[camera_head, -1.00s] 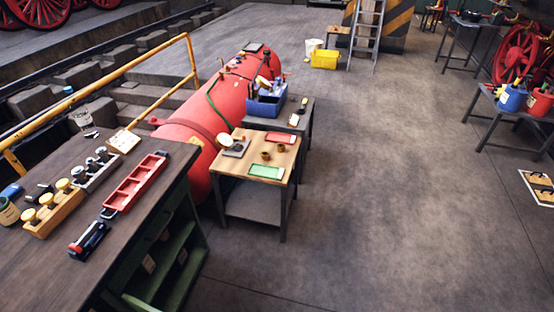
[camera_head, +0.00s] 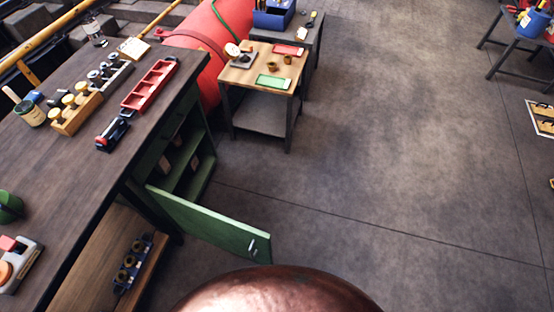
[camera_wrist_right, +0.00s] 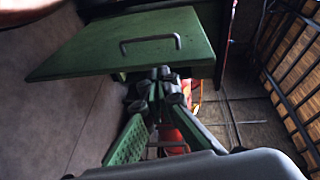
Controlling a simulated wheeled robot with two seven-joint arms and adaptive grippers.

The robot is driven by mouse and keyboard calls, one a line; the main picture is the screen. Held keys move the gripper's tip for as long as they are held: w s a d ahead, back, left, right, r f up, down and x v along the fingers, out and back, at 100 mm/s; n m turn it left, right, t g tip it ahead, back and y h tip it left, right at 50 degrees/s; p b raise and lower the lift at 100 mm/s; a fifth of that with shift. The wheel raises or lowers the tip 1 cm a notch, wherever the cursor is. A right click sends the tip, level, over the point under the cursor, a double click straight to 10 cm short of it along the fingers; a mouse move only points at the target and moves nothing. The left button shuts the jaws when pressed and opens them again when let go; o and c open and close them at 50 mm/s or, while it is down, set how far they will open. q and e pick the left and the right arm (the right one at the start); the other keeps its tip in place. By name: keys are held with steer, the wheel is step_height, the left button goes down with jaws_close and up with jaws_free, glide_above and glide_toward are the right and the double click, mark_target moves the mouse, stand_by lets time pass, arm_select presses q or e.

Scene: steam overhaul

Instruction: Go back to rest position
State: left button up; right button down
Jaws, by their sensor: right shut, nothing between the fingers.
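My right gripper (camera_wrist_right: 163,88) shows in the right wrist view. Its fingers come together at the tips, shut and empty. The green cabinet door (camera_wrist_right: 125,50) with its grey bar handle (camera_wrist_right: 150,43) lies beyond the fingertips, and the fingers are not around the handle. In the head view the same door (camera_head: 205,222) stands swung open from the workbench, its handle (camera_head: 252,245) near the free end. Neither gripper shows in the head view, and my left gripper is in no view now.
The dark workbench (camera_head: 75,165) on the left carries a red tray (camera_head: 150,86) and several tools. A small wooden table (camera_head: 240,77) stands by the red boiler (camera_head: 200,40). Open floor (camera_head: 400,170) lies to the right.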

steer(key=d+f+n+g+h+p, duration=0.3)
steer(key=d+f+h, duration=0.8)
steer(key=d+f, duration=0.9)
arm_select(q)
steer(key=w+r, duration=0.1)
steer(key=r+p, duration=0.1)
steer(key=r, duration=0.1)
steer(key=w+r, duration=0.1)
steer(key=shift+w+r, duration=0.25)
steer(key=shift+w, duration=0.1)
arm_select(e)
steer(key=s+f+n+g+h, duration=0.1)
steer(key=s+f, duration=0.3)
steer(key=s, duration=0.4)
steer(key=s+d+f+n+g+h, duration=0.1)
steer(key=s+f+g, duration=0.2)
steer(key=s, duration=0.5)
steer(key=s+f+n+g+h, duration=0.1)
steer(key=s+f, duration=0.3)
steer(key=s, duration=0.4)
steer(key=shift+d+f+n+g, duration=0.3)
steer(key=shift+n+g, duration=0.2)
steer(key=shift+g, duration=0.1)
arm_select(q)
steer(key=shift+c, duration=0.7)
